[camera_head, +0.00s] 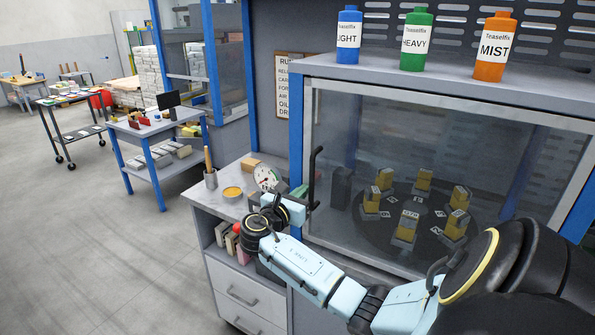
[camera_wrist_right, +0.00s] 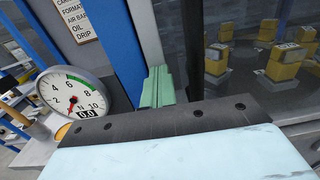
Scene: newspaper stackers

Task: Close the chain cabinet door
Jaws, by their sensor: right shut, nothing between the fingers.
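The chain cabinet has a glass door (camera_head: 420,125) with a pale frame and a black upright handle (camera_head: 315,175) at its left edge. The door looks nearly flush with the cabinet front; I cannot tell whether it is fully shut. Several yellow and grey blocks (camera_head: 405,228) stand on a dark round plate behind the glass. My right gripper (camera_head: 299,191) is at the cabinet's left front edge, beside the handle. Its green fingers (camera_wrist_right: 157,86) are together and empty in the right wrist view, close to the blue post (camera_wrist_right: 118,50). Contact with the door is unclear. My left gripper is out of view.
A dial gauge (camera_head: 267,177), a yellow tin (camera_head: 233,193) and a grey cup (camera_head: 211,179) stand on the side counter left of the cabinet. Blue, green and orange bottles (camera_head: 495,47) stand on the cabinet top. The floor (camera_head: 110,230) at left is clear.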

